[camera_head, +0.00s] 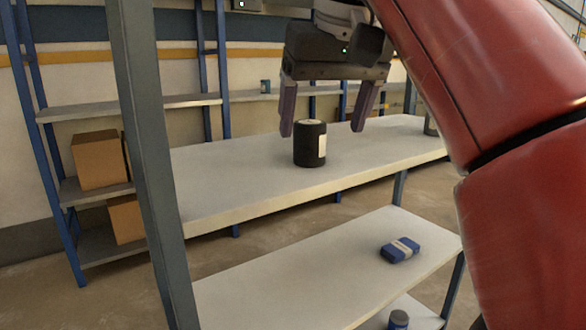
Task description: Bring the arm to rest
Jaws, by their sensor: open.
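My gripper (325,118) hangs at the top centre, its two fingers pointing down and spread wide. My red arm (455,75) comes in from the right side and covers much of that side. A black cylinder (310,146) with a pale label and light top stands upright on the white upper shelf (235,178). The cylinder appears below and between the open fingers, apart from both of them. Nothing is held between the fingers.
A grey post (146,150) rises at the left front. A blue packet (400,250) lies on the lower shelf (290,290), with a small dark jar (398,320) lower down. A grey can (431,124) is partly behind my arm. Cardboard boxes (98,160) sit on the back-left rack.

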